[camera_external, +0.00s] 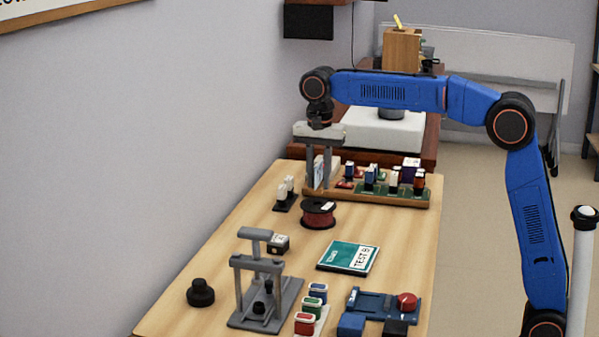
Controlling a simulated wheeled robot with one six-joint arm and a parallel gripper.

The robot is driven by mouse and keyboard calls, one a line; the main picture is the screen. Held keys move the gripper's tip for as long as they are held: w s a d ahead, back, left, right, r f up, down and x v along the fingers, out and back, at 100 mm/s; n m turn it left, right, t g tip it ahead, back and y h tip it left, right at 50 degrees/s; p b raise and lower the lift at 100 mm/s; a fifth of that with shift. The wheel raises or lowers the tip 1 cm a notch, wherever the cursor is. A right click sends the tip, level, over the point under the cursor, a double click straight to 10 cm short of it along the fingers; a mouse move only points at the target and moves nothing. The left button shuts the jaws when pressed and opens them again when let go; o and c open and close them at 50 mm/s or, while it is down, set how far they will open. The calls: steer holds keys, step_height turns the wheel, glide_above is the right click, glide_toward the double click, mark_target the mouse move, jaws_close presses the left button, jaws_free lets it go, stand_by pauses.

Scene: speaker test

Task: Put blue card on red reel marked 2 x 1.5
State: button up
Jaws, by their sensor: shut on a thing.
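My gripper (323,181) points down at the left end of the wooden rack (382,198) at the back of the table. It is shut on a thin upright card, the blue card (319,169), which shows white and blue between the fingers. The fingers hide part of the card, and I cannot tell whether its lower edge still touches the rack. The red reel (318,215), dark-rimmed with a small pale label on top, lies flat on the table just in front of the rack. The label is too small to read.
Boards with several small parts (394,182) stand in the rack, right of my gripper. A small black block with white parts (285,194) is left of the reel. A green TEST 9 box (348,256), a grey press (264,300) and a blue fixture (383,305) stand nearer the front.

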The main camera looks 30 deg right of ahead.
mark_target(319, 184)
steer(key=shift+f, duration=2)
steer(key=o, duration=1)
steer(key=shift+f, duration=0.1)
step_height(319, 184, up, 11)
steer(key=shift+f, duration=0.15)
steer(key=shift+r, duration=0.8)
